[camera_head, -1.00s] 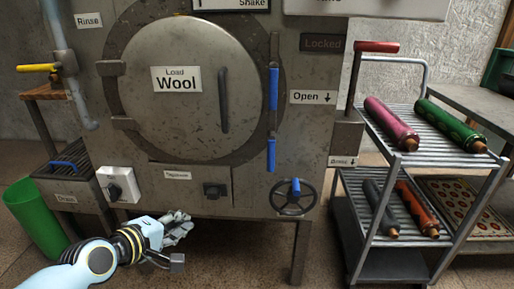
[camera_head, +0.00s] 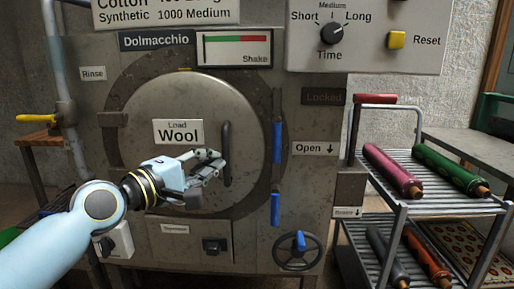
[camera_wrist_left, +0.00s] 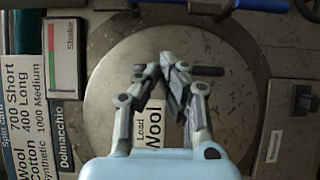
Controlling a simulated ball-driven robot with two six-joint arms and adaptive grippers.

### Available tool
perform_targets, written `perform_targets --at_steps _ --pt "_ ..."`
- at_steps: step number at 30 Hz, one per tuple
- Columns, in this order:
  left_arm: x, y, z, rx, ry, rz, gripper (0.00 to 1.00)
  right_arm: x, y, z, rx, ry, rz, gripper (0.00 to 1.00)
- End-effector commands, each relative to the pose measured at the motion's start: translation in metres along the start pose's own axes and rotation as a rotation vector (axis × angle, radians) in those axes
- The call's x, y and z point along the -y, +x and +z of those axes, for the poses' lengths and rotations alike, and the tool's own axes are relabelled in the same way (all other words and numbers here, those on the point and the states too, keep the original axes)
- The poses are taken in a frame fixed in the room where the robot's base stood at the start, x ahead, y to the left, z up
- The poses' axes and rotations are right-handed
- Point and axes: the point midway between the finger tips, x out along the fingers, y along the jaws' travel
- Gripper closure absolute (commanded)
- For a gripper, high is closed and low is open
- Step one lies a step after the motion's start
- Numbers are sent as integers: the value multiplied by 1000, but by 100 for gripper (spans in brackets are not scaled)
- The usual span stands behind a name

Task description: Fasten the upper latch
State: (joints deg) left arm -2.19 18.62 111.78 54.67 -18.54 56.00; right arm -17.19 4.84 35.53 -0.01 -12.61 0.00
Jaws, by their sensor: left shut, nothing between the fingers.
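The upper latch (camera_head: 277,142) is a blue-gripped bar standing upright at the right edge of the round metal door (camera_head: 180,100). In the left wrist view a blue handle (camera_wrist_left: 262,5) shows at the top edge. A second, shorter blue latch handle (camera_head: 275,208) is below it. My left gripper (camera_head: 218,162) is shut and empty in front of the door's lower right part, near the dark door handle (camera_head: 227,150) and left of the latches. Its fingertips also show together in the left wrist view (camera_wrist_left: 168,66). My right gripper is not in view.
A "Locked" sign (camera_head: 324,96) is above an "Open" sign (camera_head: 314,148) right of the upper latch. A handwheel (camera_head: 298,250) is below. A trolley (camera_head: 400,208) with colored rolls stands at the right. A control panel (camera_head: 366,40) juts out above.

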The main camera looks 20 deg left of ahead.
Motion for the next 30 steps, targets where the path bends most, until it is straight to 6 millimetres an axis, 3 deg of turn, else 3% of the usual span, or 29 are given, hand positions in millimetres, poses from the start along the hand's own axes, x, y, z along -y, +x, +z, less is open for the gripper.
perform_targets --at_steps 15,21,30 --pt "0 99 6 2 -5 2 100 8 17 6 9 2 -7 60" --pt "0 116 24 1 -3 1 100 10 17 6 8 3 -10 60" --pt "0 121 29 1 0 0 100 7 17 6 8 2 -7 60"
